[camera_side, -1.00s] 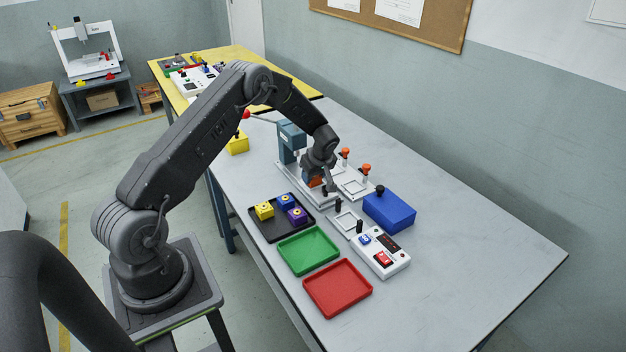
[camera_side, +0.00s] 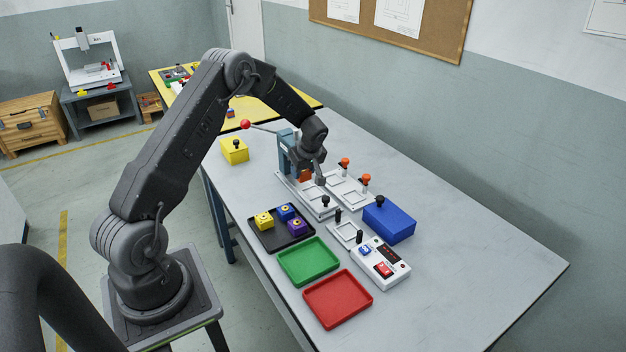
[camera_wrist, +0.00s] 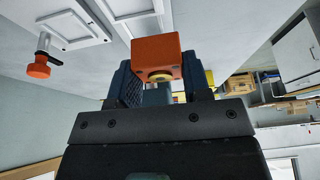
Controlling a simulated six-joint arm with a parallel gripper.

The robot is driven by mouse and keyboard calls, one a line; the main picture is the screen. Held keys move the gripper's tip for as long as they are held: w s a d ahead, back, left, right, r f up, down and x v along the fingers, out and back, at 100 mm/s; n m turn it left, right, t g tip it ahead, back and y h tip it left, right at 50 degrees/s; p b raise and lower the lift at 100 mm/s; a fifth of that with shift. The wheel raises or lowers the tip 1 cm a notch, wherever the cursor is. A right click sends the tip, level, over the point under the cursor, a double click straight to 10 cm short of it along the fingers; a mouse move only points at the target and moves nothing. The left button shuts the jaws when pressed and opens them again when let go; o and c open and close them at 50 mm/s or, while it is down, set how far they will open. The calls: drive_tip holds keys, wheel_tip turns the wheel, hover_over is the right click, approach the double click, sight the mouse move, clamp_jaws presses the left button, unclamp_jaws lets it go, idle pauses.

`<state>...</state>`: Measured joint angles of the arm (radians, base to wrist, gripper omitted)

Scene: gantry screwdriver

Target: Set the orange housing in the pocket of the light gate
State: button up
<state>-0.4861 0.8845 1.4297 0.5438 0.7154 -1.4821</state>
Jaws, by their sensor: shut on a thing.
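The orange housing (camera_side: 306,175) is held in my gripper (camera_side: 310,177), above the fixture plate beside the blue-grey lever press (camera_side: 287,150). The light gate appears to be the small pale frame (camera_side: 345,233) with two short black posts, left of the blue box. Its square pocket looks empty. My gripper is well behind it in the side view.
Near the gate are a blue box (camera_side: 388,219), a white control box (camera_side: 381,263), and a black tray (camera_side: 266,240) with yellow, blue and purple housings. Green (camera_side: 308,262) and red (camera_side: 338,299) trays lie in front. Clamps with orange knobs (camera_side: 344,162) stand behind. The table's right side is clear.

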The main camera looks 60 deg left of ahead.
drive_tip(key=s+a+r, duration=0.4)
drive_tip(key=s+r, duration=0.3)
drive_tip(key=r, duration=0.3)
drive_tip(key=w+d+m+h, duration=0.45)
drive_tip(key=d+m, duration=0.75)
drive_tip(key=m, duration=0.6)
drive_tip(key=w+d+m+h, duration=0.45)
drive_tip(key=d+m, duration=0.65)
drive_tip(key=m, duration=0.7)
drive_tip(key=shift+w+d+f, duration=0.15)
drive_tip(key=shift+f, duration=3.75)
drive_tip(key=shift+w+d+f, duration=0.1)
drive_tip(key=shift+w+f, duration=0.05)
drive_tip(key=shift+f, duration=3.75)
drive_tip(key=shift+f, duration=0.7)
